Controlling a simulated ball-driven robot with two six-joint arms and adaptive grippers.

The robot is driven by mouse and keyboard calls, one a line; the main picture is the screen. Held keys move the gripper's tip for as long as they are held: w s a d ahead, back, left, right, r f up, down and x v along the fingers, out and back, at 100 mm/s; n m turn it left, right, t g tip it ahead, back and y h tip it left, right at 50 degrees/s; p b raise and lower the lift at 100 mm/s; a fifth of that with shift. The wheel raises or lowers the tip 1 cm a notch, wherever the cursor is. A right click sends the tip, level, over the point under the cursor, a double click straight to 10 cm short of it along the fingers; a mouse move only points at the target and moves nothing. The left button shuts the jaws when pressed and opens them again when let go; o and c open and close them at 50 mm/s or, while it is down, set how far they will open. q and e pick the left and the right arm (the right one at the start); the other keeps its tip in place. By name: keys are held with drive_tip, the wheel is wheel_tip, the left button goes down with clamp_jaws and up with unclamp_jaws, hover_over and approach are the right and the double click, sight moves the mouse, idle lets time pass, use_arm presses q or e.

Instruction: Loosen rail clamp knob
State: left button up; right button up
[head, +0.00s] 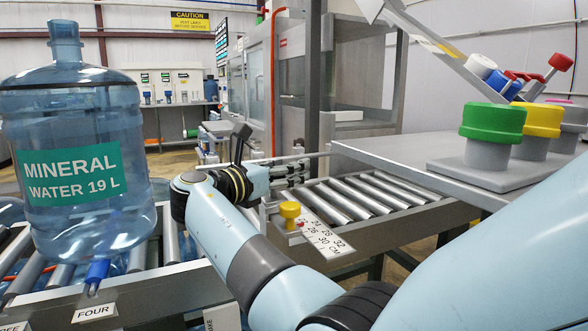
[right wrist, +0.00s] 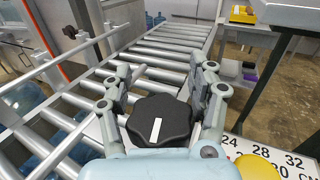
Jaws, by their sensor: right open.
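A black lobed knob (right wrist: 160,121) with a white stripe shows in the right wrist view, above the rollers. My right gripper (right wrist: 168,76) is open, with one finger on each side of the knob; I cannot tell whether they touch it. In the head view, my right gripper (head: 291,172) reaches over the near end of the roller conveyor. The knob cannot be made out there. A smaller yellow knob (head: 290,211) stands beside a white centimetre scale (head: 326,241); it also shows at the bottom of the right wrist view (right wrist: 257,167). My left gripper is out of view.
A large blue water jug (head: 72,150) stands on rollers at the left. The roller conveyor (head: 372,193) runs beside a grey table (head: 400,152) with green (head: 492,122) and yellow (head: 540,119) capped posts. A metal guide rail (right wrist: 62,64) lies left of my gripper.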

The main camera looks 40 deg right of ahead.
drive_tip(key=shift+d, duration=0.1)
clamp_jaws()
drive_tip(key=shift+f, duration=0.1)
drive_tip(key=shift+f, duration=0.1)
idle(0.6)
